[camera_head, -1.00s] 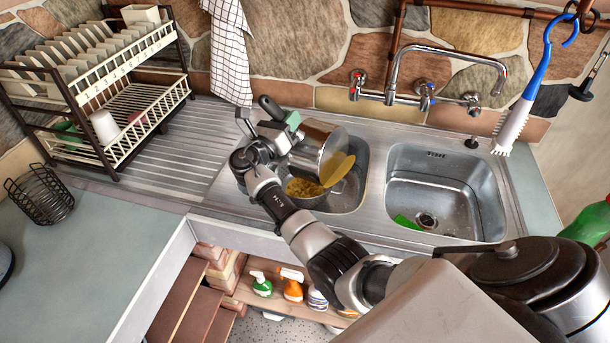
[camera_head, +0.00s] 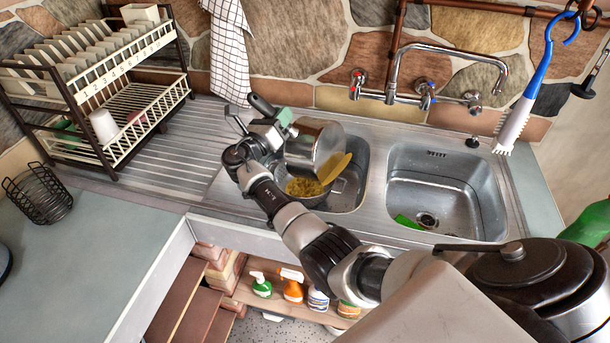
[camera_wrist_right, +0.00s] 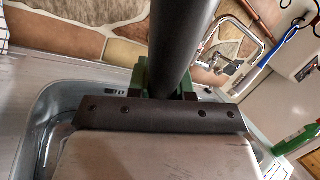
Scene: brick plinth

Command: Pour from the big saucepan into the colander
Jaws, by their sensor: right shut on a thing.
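The big saucepan (camera_head: 318,146) is steel with a dark handle (camera_head: 262,106) and is held tilted over the left sink basin. My right gripper (camera_head: 280,120) is shut on its handle, which also shows in the right wrist view (camera_wrist_right: 180,45). The colander (camera_head: 308,201) sits in the left basin below the saucepan, partly hidden by my right arm. Yellow food (camera_head: 304,187) lies in the colander. A yellow patch (camera_head: 336,168) shows at the saucepan's lower right edge; I cannot tell whether it is still moving. My left gripper is not in view.
The right basin (camera_head: 440,185) holds a green item (camera_head: 408,221). A tap (camera_head: 440,60) stands behind the basins. A dish rack (camera_head: 100,90) with plates is at the left. The ribbed drainboard (camera_head: 160,150) is mostly clear.

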